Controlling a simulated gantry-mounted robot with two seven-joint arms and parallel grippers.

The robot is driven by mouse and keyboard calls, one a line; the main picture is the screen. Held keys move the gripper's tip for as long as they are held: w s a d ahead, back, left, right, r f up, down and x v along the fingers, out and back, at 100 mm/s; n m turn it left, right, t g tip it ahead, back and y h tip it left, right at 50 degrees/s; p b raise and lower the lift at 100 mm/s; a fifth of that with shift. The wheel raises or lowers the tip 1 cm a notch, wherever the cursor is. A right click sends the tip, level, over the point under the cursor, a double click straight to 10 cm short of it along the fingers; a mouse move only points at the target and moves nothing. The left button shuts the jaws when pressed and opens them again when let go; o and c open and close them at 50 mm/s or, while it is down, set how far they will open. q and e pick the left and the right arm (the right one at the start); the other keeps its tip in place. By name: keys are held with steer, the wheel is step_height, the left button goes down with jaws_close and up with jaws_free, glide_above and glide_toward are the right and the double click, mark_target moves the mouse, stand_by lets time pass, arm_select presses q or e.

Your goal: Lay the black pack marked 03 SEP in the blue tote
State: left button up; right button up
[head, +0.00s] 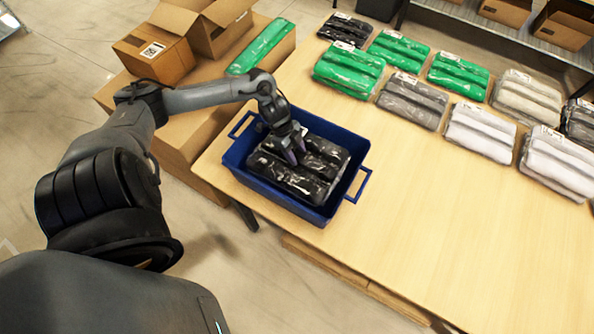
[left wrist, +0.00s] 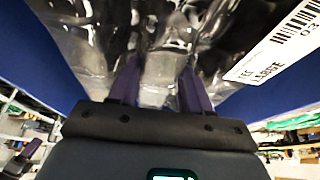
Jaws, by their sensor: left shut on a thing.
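The blue tote (head: 233,158) stands at the left end of the wooden table. A black pack (head: 285,178) in shiny clear film is within the tote's walls; I cannot tell whether it rests on the tote floor. My left gripper (head: 299,157) reaches down into the tote and is shut on this pack. In the left wrist view the purple fingers (left wrist: 158,88) press into the black film (left wrist: 90,40). A white label (left wrist: 275,50) there shows a barcode, "03" and "LARGE"; the rest is cut off.
Green (head: 348,70), grey (head: 412,100), white (head: 480,132) and black packs (head: 347,28) lie in rows on the table's far side. Open cardboard boxes (head: 205,25) and another green pack (head: 262,45) are behind the tote. The table front (head: 430,240) is clear.

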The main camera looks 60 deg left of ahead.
arm_select(q)
steer(key=shift+f+b, duration=0.7)
steer(key=shift+f, duration=4.1)
steer(key=o, duration=1.2)
steer(key=shift+f, duration=0.1)
steer(key=shift+s+a+r, duration=0.1)
steer(key=shift+a+r, duration=0.05)
steer(key=shift+r, duration=0.4)
steer(key=p+v, duration=0.2)
steer(key=v, duration=0.8)
steer(key=shift+s+a+r, duration=0.15)
steer(key=shift+r, duration=0.4)
